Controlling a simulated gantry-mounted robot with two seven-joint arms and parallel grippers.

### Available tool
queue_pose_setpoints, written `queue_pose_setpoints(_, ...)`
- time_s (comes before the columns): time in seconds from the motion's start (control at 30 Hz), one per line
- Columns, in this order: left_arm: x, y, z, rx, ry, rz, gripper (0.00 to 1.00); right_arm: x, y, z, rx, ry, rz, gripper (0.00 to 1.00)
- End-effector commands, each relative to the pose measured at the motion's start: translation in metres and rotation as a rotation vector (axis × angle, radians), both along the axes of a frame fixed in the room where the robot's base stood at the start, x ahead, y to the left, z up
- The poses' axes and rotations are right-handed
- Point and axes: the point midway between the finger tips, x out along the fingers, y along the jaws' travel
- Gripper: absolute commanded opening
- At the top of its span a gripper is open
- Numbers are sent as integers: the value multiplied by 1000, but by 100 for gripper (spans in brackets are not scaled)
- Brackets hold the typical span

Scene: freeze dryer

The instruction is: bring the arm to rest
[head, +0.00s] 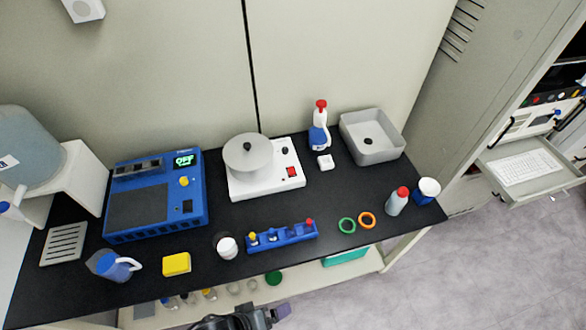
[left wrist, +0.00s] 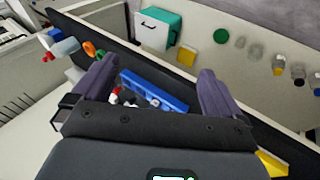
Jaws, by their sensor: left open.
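My left gripper (head: 262,314) shows at the bottom edge of the head view, in front of the bench's front edge. My right gripper is in neither view.
The black bench (head: 300,218) carries a blue machine reading OFF (head: 155,200), a white device with a round top (head: 265,185), the blue rack (head: 282,236), a yellow sponge (head: 176,264), bottles and a grey basin (head: 372,150). A lower shelf (head: 305,279) holds jars. Floor (head: 480,280) at right is clear.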

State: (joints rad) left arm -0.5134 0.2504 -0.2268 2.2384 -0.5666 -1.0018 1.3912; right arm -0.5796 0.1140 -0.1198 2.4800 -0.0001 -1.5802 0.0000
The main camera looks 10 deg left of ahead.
Motion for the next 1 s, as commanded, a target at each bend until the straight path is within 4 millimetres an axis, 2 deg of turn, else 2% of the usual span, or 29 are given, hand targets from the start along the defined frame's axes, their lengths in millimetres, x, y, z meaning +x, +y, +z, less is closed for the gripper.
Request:
queue_pose_setpoints(0.03, 3, 15, 13, 57, -20, 26, 100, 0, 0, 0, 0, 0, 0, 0)
queue_pose_setpoints(0.2, 8, 75, 48, 296, -34, -14, 100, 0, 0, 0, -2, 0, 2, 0)
queue_pose_setpoints(0.3, 2, 100, 60, 411, -12, -108, 100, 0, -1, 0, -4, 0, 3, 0)
queue_pose_setpoints(0.4, -9, 112, 64, 491, 23, -239, 100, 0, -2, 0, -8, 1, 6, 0)
queue_pose_setpoints(0.57, -23, 117, 58, 598, 46, -519, 100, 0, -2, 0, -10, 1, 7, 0)
queue_pose_setpoints(0.6, -22, 117, 83, 600, 41, -522, 100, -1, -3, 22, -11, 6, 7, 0)
queue_pose_setpoints(0.67, -22, 117, 101, 599, 41, -519, 100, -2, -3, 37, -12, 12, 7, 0)
queue_pose_setpoints(1.0, -22, 117, 199, 598, 40, -517, 100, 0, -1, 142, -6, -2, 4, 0)
